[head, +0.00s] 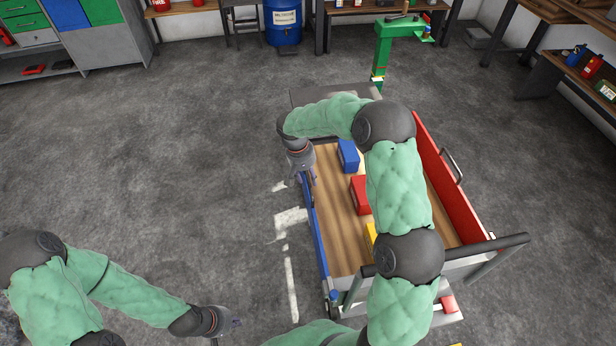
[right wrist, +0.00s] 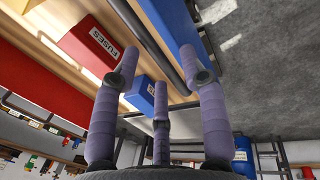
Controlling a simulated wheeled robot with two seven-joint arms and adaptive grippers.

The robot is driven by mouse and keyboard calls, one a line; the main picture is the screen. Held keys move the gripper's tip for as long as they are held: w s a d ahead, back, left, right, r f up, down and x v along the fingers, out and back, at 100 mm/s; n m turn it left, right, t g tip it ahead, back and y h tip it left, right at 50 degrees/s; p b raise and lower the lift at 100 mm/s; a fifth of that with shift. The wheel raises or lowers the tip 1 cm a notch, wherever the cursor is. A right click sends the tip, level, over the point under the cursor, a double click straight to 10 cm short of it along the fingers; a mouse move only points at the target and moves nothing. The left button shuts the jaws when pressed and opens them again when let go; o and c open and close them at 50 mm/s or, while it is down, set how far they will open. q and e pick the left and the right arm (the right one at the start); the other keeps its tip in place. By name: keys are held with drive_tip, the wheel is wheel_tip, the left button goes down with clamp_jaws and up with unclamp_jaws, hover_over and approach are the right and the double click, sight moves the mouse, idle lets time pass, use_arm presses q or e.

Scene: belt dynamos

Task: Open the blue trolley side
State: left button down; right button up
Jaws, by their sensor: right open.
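The trolley has a wooden bed (head: 338,238) with a blue side (head: 319,240) along its left edge and a red side (head: 450,190) on the right. The blue side looks upright and narrow from above. My right gripper (head: 311,177) reaches across the trolley, open, at the far part of the blue side. In the right wrist view the blue side (right wrist: 181,38) lies beyond the spread fingers, with a dark bar (right wrist: 160,38) along it; contact cannot be told. My left gripper (head: 231,321) hangs over the floor, left of the trolley; its fingers are too small to judge.
On the bed are a blue box (head: 348,156), a red box (head: 360,194) and a yellow box (head: 370,234). My right arm hides part of the bed. A green post (head: 381,60) stands behind. The floor (head: 190,190) left of the trolley is clear, with worn white markings.

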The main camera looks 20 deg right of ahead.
drive_tip(key=shift+f, duration=0.1)
clamp_jaws()
drive_tip(key=shift+a, duration=0.1)
